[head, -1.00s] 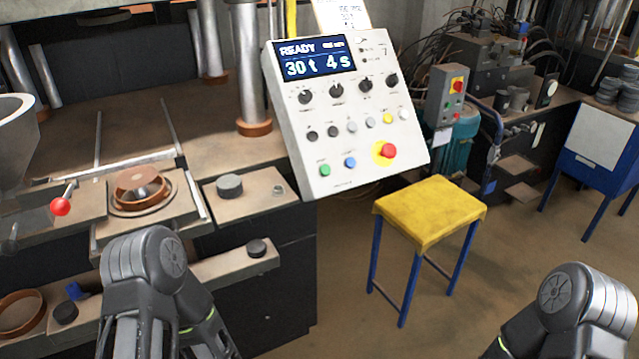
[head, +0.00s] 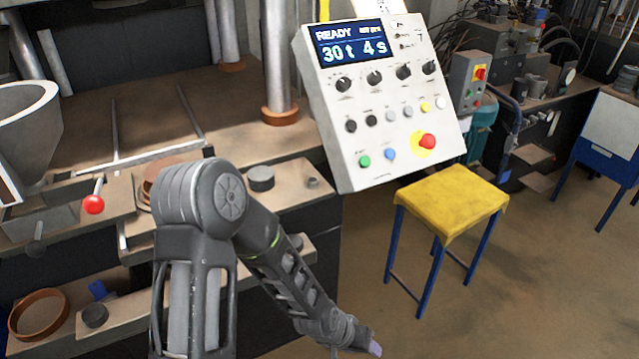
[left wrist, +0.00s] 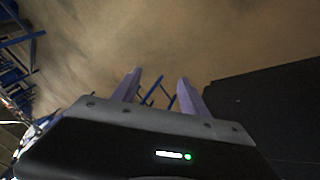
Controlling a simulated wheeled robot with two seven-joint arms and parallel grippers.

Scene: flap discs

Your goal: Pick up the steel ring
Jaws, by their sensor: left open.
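A rust-brown ring (head: 38,314) lies on the lower shelf at the far left of the head view; I cannot tell if it is the steel ring. Another brown ring (head: 147,190) sits in the press fixture, mostly hidden behind my left arm. My left gripper (head: 375,348) is at the bottom of the head view, right of the press and far from both rings. My right gripper is out of view.
The control panel (head: 385,110) juts out above my left forearm. A yellow-topped stool (head: 452,203) stands to the right of the gripper. A red-knobbed lever (head: 93,204) and a grey funnel (head: 28,125) are at the left. Brown floor is open at the lower right.

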